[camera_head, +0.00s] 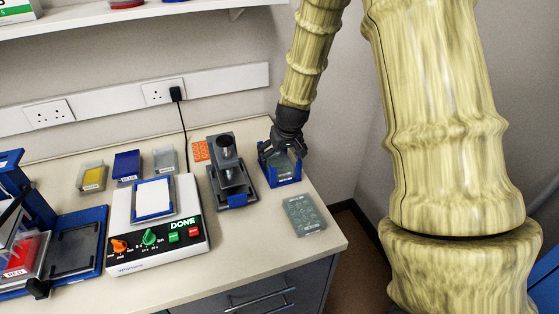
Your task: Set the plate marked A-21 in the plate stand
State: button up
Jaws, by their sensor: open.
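My gripper (290,152), dark grey and open, points down at a small blue stand (280,182) at the right of the bench. A greenish clear plate (284,172) sits in or on that blue stand, just under my fingers; its label is too small to read. My fingers hide part of it, and I cannot tell if they touch it. A second greenish clear plate (305,216) lies flat on the bench in front of the stand, near the right edge. Its label is also too small to read, so I cannot tell which plate is A-21.
A grey device with a dark cylinder (230,172) stands just left of the stand. Bench space is clear beside the front plate.

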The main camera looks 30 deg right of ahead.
jog(key=b+v, duration=0.1)
jog(key=v, duration=0.6)
jog(key=shift+r, duration=0.2)
jog(key=shift+s, duration=0.1)
dwell(0.3)
